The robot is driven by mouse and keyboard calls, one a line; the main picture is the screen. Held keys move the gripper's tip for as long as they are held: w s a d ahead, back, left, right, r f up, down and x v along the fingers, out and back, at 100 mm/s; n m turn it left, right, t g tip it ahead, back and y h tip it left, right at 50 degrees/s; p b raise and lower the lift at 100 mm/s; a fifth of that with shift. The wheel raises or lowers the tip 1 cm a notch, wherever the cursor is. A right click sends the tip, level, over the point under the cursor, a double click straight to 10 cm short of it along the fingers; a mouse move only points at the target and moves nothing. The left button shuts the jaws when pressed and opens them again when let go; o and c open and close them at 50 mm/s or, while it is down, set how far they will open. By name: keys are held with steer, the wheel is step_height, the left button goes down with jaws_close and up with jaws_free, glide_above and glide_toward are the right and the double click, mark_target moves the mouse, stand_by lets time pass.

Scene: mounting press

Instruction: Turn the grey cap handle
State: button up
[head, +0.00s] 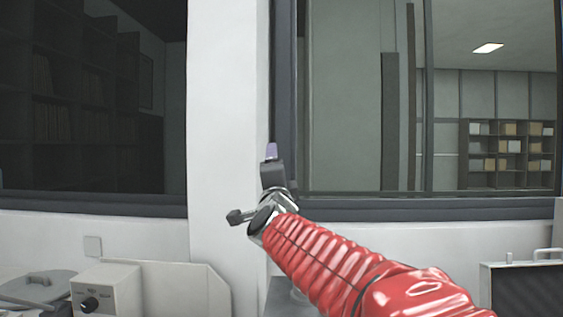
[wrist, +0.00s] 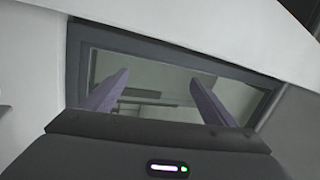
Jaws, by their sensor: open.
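A grey round cap (head: 38,287) with a bar-like handle across it shows at the lower left edge of the head view, partly cut off by the frame. I cannot make out the handle's full shape. My gripper (head: 271,150) is raised at the middle of the head view, pointing up, well above and to the right of the cap. In the wrist view, its two purple fingers (wrist: 158,93) stand wide apart with nothing between them but a distant window. The cap is not in the wrist view.
A pale control box (head: 125,288) with a black knob stands just right of the cap, with a light panel behind it. A dark case (head: 525,292) is at the lower right. A white pillar (head: 228,120) and dark-framed windows are behind my arm.

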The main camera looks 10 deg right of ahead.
steer(key=s+d+f+n+g, duration=0.2)
steer(key=s+f+n+g, duration=0.3)
steer(key=s+f, duration=0.8)
steer(key=s+d+f+n+g+y, duration=0.1)
steer(key=s+f+n+g, duration=0.4)
steer(key=s+f, duration=0.9)
steer(key=s+d+f+n+g, duration=0.4)
steer(key=s+f+n, duration=0.3)
steer(key=s+f, duration=0.6)
step_height(320, 180, down, 3)
steer(key=shift+s+f+g+y, duration=0.1)
steer(key=shift+s+g+y, duration=0.25)
steer(key=shift+g, duration=0.55)
steer(key=shift+w+d, duration=0.1)
steer(key=shift+c, duration=0.3)
